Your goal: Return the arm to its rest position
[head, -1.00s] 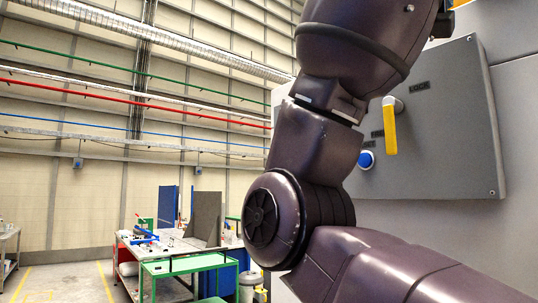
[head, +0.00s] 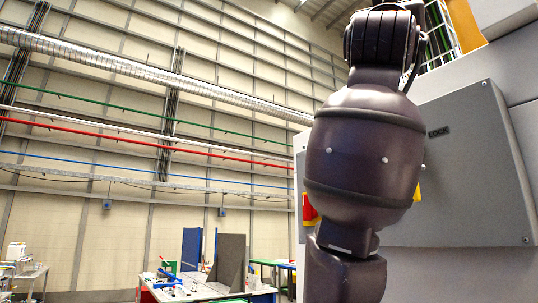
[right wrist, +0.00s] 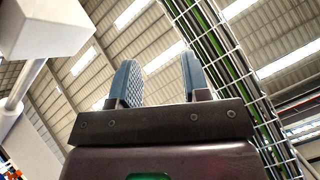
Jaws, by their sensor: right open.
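My dark purple right arm rises upright through the right half of the head view, in front of a grey control box (head: 462,170) marked LOCK. Its upper end bends at a wrist joint near the top edge, and its gripper cannot be made out there. In the right wrist view my right gripper (right wrist: 160,82) is open and empty, its two blue-grey fingers apart and pointing up toward the roof. A yellow handle (head: 417,193) on the box shows only as a sliver beside the arm. My left gripper is in neither view.
A red and yellow part (head: 310,209) shows just left of the arm. A wire mesh with green and black cables (right wrist: 215,60) runs close to the right of the gripper. A white block (right wrist: 45,25) is at upper left. Worktables (head: 195,290) stand far off.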

